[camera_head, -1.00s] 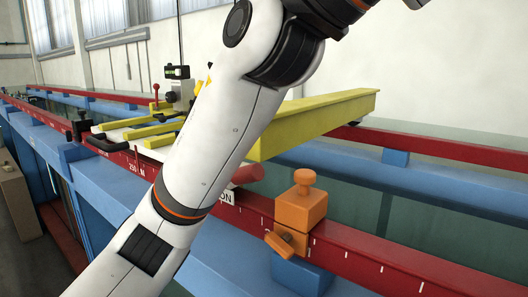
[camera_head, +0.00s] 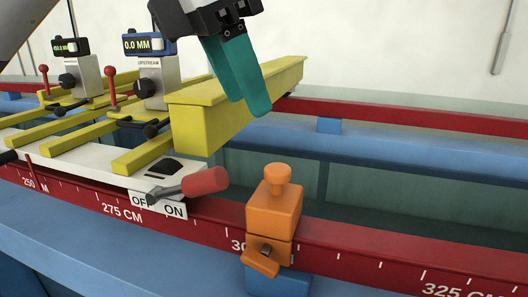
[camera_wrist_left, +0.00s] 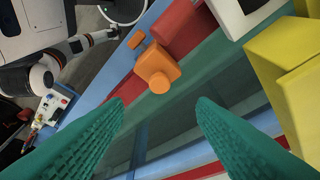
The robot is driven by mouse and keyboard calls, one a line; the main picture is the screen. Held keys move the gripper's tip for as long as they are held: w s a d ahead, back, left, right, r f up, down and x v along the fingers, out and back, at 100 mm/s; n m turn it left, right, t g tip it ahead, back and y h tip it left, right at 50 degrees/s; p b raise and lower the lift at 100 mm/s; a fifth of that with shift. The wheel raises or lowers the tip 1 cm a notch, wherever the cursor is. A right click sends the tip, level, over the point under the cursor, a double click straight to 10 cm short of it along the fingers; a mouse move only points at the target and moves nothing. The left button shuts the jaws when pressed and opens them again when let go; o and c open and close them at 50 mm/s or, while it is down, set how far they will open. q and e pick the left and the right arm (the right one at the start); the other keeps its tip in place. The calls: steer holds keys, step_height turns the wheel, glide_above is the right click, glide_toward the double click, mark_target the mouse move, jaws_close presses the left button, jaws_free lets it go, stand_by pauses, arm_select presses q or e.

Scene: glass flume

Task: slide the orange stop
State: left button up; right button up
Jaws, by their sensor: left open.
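The orange stop (camera_head: 274,211) sits on the red rail (camera_head: 340,249) near the 300 mark, with a round knob on top and a small orange lever low on its front. My left gripper (camera_head: 252,110) has teal fingers and hangs above and behind the stop, in front of the yellow beam's end, touching nothing that I can see. In the left wrist view the stop (camera_wrist_left: 157,68) shows beyond the open, empty fingers (camera_wrist_left: 160,115), above the middle of the gap. My right gripper is not in view.
A red-handled lever (camera_head: 204,181) by an OFF/ON label stands just left of the stop. The yellow beam (camera_head: 235,105) and carriage with two digital gauges (camera_head: 150,44) lie further left. The rail right of the stop is clear.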

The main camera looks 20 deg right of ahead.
mark_target(276, 168)
arm_select(q)
steer(key=p+x, duration=0.3)
steer(key=x, duration=0.6)
steer(key=shift+w, duration=0.1)
steer(key=shift+d+f, duration=0.3)
steer(key=shift+f, duration=0.35)
jaws_close()
steer(key=shift+a, duration=0.1)
